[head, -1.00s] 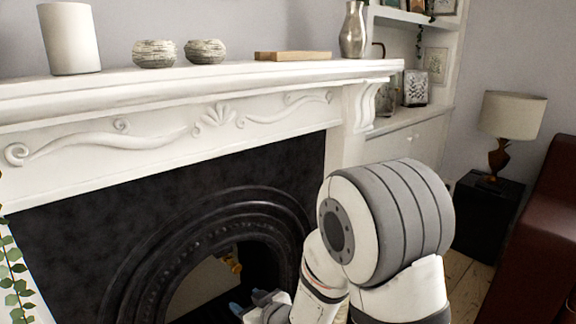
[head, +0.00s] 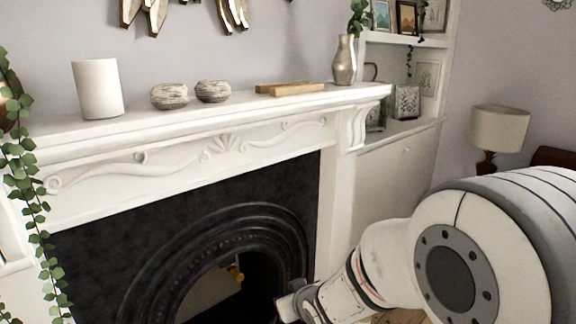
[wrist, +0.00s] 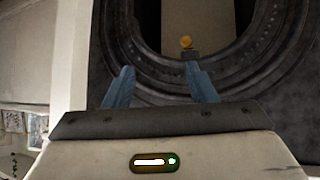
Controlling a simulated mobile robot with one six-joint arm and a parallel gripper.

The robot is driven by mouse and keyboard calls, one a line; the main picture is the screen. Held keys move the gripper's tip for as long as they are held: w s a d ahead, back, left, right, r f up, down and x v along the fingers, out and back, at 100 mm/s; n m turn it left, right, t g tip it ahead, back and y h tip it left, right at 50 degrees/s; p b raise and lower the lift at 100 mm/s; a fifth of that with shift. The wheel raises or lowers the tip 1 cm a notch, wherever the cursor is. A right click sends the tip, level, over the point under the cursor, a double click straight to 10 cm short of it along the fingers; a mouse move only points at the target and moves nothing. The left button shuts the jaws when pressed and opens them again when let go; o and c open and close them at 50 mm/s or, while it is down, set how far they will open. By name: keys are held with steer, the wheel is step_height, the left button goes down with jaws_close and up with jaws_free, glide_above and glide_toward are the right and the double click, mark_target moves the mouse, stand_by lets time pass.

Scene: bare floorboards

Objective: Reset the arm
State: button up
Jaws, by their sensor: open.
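My arm (head: 450,250) reaches in from the lower right of the head view, its large round joint close to the camera. My gripper (wrist: 158,66) shows in the wrist view with two blue fingers spread apart and nothing between them. Beyond the fingers is the dark arched fireplace (wrist: 275,60), with a small yellow-orange object (wrist: 186,42) inside it. In the head view the arm's far end is low in front of the fireplace (head: 110,230), and the fingers cannot be made out there.
A white mantel (head: 200,121) holds a white cylinder (head: 97,90), two patterned bowls (head: 170,96), wooden pieces (head: 298,89) and a silver vase (head: 344,60). A trailing plant (head: 25,170) hangs at left. A lamp (head: 499,128) stands at right beyond my arm.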

steer(key=s+d+r+m+g+h+p, duration=0.1)
steer(key=s+d+r+h+p, duration=0.15)
steer(key=d+r+p, duration=0.35)
steer(key=s+d+r+m+g+h+p, duration=0.1)
steer(key=s+d+r+m+p, duration=0.2)
steer(key=r, duration=0.4)
steer(key=s+d+r+g+p, duration=0.2)
steer(key=s+r+p, duration=0.1)
steer(key=s+r, duration=0.3)
steer(key=s+d+r+m+g+p, duration=0.1)
steer(key=s+d+r+g+p, duration=0.1)
steer(key=s+r, duration=0.4)
steer(key=shift+s+d+g+p, duration=0.3)
steer(key=shift+s+d+p, duration=0.35)
steer(key=shift+s, duration=0.45)
steer(key=shift+s+a+f, duration=0.1)
steer(key=shift+f, duration=0.05)
steer(key=shift+c, duration=1.2)
steer(key=shift+a, duration=0.1)
steer(key=shift+c, duration=0.4)
